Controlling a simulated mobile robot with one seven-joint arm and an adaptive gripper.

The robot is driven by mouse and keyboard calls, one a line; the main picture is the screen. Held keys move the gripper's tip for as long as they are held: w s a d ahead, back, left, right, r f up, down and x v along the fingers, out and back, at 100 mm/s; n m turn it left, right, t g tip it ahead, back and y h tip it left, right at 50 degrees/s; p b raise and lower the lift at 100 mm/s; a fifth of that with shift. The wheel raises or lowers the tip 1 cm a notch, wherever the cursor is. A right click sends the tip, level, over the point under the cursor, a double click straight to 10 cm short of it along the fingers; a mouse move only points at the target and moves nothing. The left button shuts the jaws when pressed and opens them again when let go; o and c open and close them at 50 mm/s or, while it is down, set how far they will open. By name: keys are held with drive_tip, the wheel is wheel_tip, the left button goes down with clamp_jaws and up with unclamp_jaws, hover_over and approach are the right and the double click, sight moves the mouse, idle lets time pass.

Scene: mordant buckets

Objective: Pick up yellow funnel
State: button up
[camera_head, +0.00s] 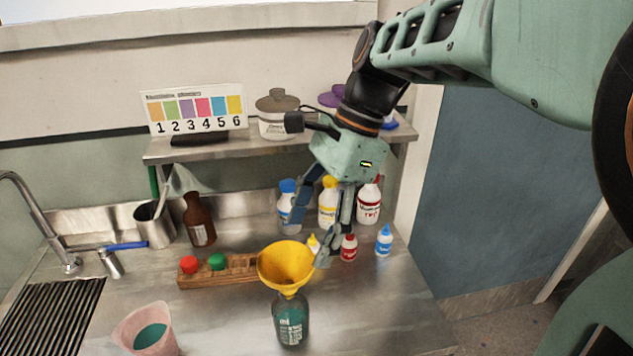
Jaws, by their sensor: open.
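The yellow funnel (285,266) sits upright in the neck of a dark green labelled bottle (291,321) near the front of the steel counter. Its wide mouth faces up. My gripper (307,247) comes down from the upper right, above and behind the funnel. Its fingers are apart and nothing shows between them except the view of bottles behind. The right fingertip appears close to the funnel's right rim; I cannot tell whether it touches.
A wooden rack (228,271) with red and green caps stands left of the funnel. A pink beaker (147,330) is at front left. Small red (348,248) and blue (384,241) bottles stand right. Larger bottles line the back under a shelf (220,150). The counter's front right is clear.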

sight(290, 282)
drive_tip(key=x, duration=1)
drive_tip(key=shift+a+f+b, duration=0.1)
drive_tip(key=shift+b, duration=0.25)
drive_tip(key=shift+c, duration=0.4)
drive_tip(key=c, duration=0.6)
drive_tip(key=shift+c, duration=0.5)
